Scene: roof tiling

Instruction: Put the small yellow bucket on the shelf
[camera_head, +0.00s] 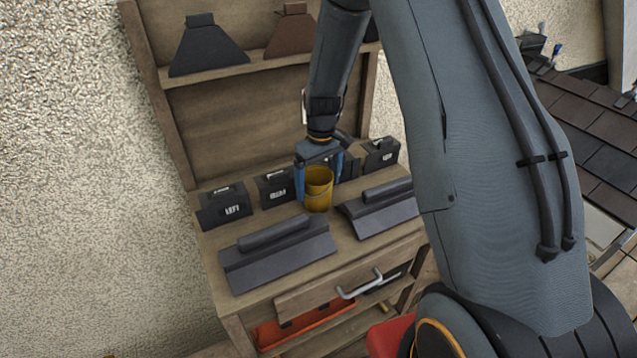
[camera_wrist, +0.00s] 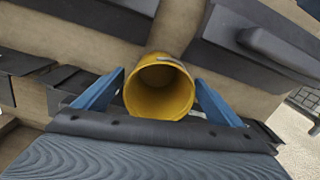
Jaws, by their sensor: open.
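The small yellow bucket (camera_head: 318,189) stands upright on the wooden workbench top, between two dark ridge tiles. My gripper (camera_head: 319,180) is at the bucket, with one blue finger on each side of it. In the wrist view the bucket (camera_wrist: 159,88) shows its open, empty mouth between the two blue fingers of my gripper (camera_wrist: 160,95). The fingers are open, with a narrow gap to the bucket visible on at least one side. The shelf (camera_head: 210,73) runs across the bench's back panel above and carries dark and brown flared pieces.
A dark ridge tile (camera_head: 278,262) lies front left and another (camera_head: 382,212) lies right of the bucket. Labelled black boxes (camera_head: 226,204) line the back of the bench. A drawer with a metal handle (camera_head: 360,285) is below. Roof tiles (camera_head: 600,135) are at far right.

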